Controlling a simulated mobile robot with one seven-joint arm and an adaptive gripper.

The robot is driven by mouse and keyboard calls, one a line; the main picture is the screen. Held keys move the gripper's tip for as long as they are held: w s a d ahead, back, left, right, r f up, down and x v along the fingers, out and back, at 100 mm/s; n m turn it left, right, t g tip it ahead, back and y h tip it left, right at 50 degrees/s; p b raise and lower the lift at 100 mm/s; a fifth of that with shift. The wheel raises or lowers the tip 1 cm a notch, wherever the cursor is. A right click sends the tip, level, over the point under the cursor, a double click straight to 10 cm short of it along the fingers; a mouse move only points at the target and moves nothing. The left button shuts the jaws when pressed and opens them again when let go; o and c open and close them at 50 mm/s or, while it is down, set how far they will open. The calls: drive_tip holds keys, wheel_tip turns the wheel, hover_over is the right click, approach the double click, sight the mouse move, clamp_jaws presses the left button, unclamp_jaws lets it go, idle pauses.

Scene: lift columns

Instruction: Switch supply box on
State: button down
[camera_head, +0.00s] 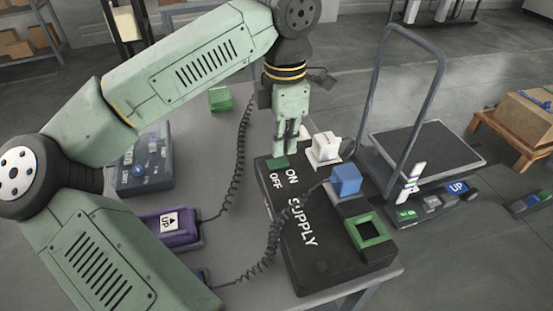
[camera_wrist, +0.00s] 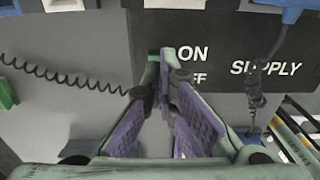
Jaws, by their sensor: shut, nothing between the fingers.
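The supply box (camera_head: 307,232) is a dark box on the table, lettered SUPPLY, with ON and OFF labels near its far left corner. Its black top also shows in the wrist view (camera_wrist: 219,105). A green switch piece (camera_head: 278,162) sits beside the ON label, on the ON side of the OFF label. My gripper (camera_head: 292,151) is shut and empty, pointing down at the box's far end, close to the switch. In the wrist view the fingertips (camera_wrist: 162,55) come together left of the ON label and mostly hide the switch. I cannot tell whether they touch it.
A purple UP pendant (camera_head: 173,228) and a green block (camera_head: 220,99) are on the table. A cart (camera_head: 424,150) stands to the right.

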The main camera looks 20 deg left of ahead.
sight(283, 160)
drive_tip(key=shift+f+b, duration=1.1)
drive_tip(key=shift+f, duration=0.1)
idle(0.5)
drive_tip(key=shift+r, duration=0.15)
drive_tip(key=shift+r+p, duration=2.2)
drive_tip(key=shift+r, duration=1.25)
drive_tip(key=shift+f, duration=0.1)
